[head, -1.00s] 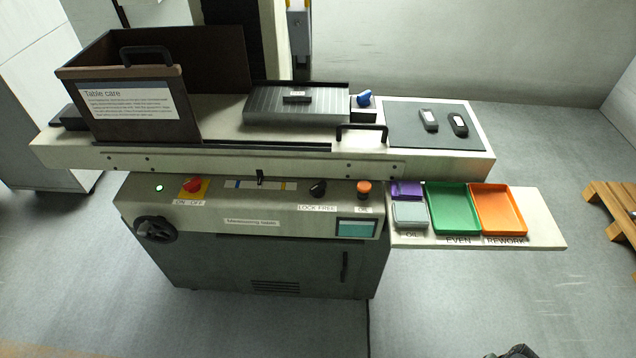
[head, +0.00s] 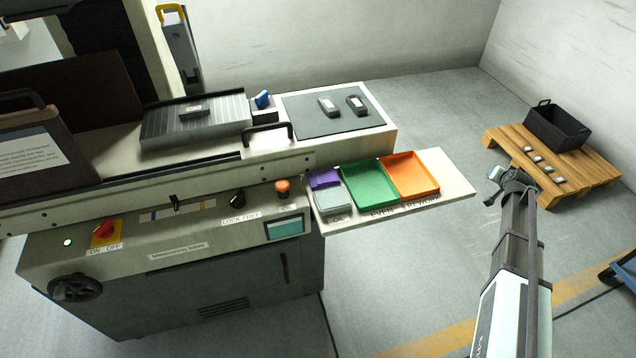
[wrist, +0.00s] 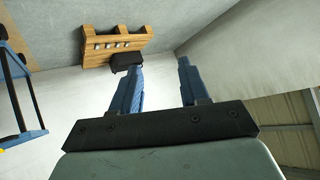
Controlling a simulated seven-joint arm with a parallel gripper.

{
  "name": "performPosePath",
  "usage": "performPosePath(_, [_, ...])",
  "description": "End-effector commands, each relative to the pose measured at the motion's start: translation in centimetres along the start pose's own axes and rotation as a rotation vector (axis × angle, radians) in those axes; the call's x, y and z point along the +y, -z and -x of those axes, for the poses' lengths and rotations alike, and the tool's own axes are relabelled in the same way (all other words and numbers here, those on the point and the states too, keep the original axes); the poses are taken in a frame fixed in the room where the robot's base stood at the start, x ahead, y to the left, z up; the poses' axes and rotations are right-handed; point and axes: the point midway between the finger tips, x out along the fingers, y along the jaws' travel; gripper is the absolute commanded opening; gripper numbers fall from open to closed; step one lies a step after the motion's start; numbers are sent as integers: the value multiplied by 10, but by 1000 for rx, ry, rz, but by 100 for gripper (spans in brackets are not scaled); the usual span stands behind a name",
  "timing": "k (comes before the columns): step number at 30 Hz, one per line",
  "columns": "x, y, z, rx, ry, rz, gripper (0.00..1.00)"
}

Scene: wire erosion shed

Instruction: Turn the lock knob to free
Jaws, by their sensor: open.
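The lock knob (head: 237,200) is a small black knob on the sloping front panel of the measuring table, above the label "LOCK FREE" (head: 240,219). I cannot tell at this size which word its pointer faces. My gripper (head: 508,178) is to the right of the machine, beyond the tray shelf and well apart from the knob. In the wrist view my gripper (wrist: 160,82) shows two blue fingers spread apart with nothing between them. The knob is not in the wrist view.
An orange button (head: 283,188), a screen (head: 285,229) and a red switch (head: 104,230) are near the knob. A shelf (head: 457,184) with green (head: 370,184) and orange (head: 410,175) trays juts out right. A pallet (head: 570,165) with a black crate (head: 557,127) stands farther right.

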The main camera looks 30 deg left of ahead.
Motion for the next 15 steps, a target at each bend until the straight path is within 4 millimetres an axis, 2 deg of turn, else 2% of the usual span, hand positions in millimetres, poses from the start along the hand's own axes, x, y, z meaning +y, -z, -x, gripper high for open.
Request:
performPosePath(1, [-4, 22, 0, 33, 5, -2, 45])
performPosePath(6, [-17, 71, 8, 107, 22, -12, 45])
performPosePath(10, [-31, 98, 14, 137, 38, -25, 45])
performPosePath(15, [-60, 117, 22, 125, 68, -53, 45])
